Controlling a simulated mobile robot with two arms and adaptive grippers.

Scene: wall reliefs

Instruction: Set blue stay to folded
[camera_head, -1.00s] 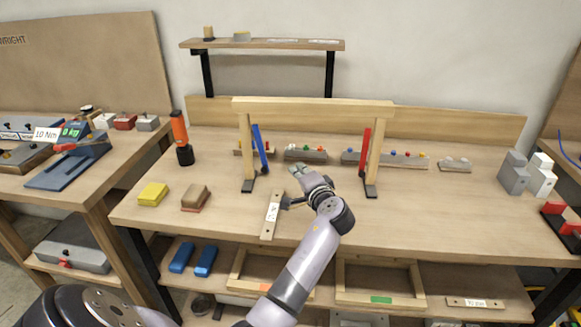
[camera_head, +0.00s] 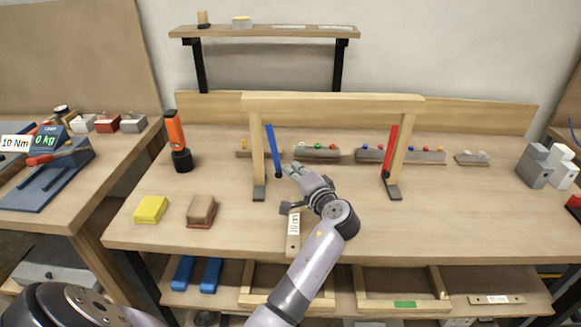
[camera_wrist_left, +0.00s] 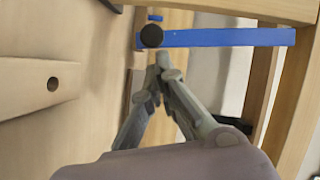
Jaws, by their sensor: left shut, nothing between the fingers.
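The blue stay (camera_head: 272,150) is a narrow bar beside the left post of a wooden frame (camera_head: 335,103). It slants from near the post's top, its lower end swung slightly right of the post. In the left wrist view the blue stay (camera_wrist_left: 230,38) runs across the top, with a round black knob (camera_wrist_left: 151,36) at one end. My left gripper (camera_head: 289,168) is shut and empty, close to the stay's lower end. In the wrist view its fingertips (camera_wrist_left: 163,62) are just by the knob; I cannot tell whether they touch. My right gripper is not in view.
A red stay (camera_head: 389,150) hangs by the frame's right post. A labelled wooden strip (camera_head: 293,235) lies under my left arm. Behind the frame are blocks with coloured knobs (camera_head: 317,152). A yellow block (camera_head: 151,209) and an orange tool (camera_head: 176,135) stand left. The front right bench is clear.

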